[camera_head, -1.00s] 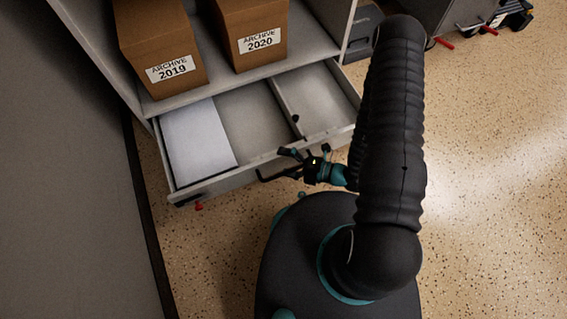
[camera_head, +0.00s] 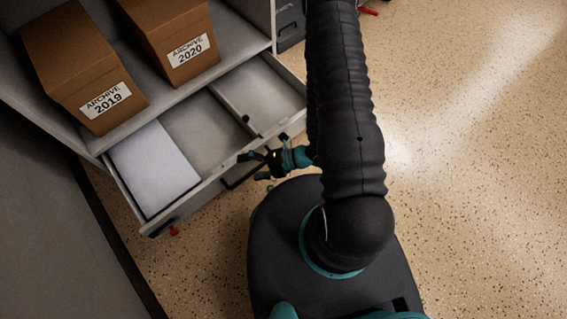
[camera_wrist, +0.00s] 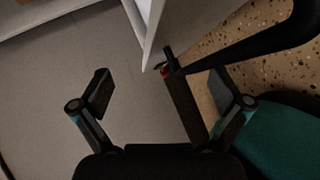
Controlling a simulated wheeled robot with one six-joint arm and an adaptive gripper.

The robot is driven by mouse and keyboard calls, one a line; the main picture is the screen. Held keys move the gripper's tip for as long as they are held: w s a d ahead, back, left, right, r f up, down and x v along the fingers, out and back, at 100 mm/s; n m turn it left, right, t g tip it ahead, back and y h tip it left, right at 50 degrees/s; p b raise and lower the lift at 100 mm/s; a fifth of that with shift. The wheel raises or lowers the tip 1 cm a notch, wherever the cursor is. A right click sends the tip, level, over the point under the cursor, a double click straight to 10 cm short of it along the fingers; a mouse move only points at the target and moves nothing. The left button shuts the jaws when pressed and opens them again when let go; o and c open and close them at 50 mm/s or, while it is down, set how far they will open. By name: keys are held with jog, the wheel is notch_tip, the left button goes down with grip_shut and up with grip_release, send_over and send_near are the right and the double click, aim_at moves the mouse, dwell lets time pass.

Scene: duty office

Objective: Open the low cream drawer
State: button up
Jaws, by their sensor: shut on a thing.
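The low cream drawer (camera_head: 215,190) stands well out from under the shelf in the head view. A white sheet or stack of paper (camera_head: 155,167) lies in its left part, and a divider runs along its inside. Its dark bar handle (camera_head: 236,182) is on the front. My gripper (camera_head: 257,161) is at the drawer front, by the handle, and is shut on the handle. The wrist view shows the two fingers (camera_wrist: 163,94) with a dark bar (camera_wrist: 184,105) between them, nearer the right finger. The exact contact is hard to see.
Two brown boxes, ARCHIVE 2019 (camera_head: 75,75) and ARCHIVE 2020 (camera_head: 175,40), stand on the shelf above the drawer. A grey panel (camera_head: 50,230) is close on the left. A small red thing (camera_head: 174,231) is under the drawer's left corner. Speckled floor (camera_head: 470,170) is free at right.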

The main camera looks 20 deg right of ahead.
jog(key=shift+d+r, duration=0.5)
jog(key=shift+r, duration=0.05)
jog(key=c, duration=0.7)
jog(key=shift+o, duration=0.2)
jog(key=s+d+p, duration=0.1)
jog(key=s+d, duration=0.1)
jog(key=d, duration=0.4)
jog(key=s+d+r+p, duration=0.1)
jog(key=s+d+p, duration=0.1)
jog(key=d, duration=0.5)
jog(key=shift+s+d+r+p, duration=0.25)
jog(key=shift+s+d+p, duration=0.05)
jog(key=shift+s, duration=0.1)
dwell(0.3)
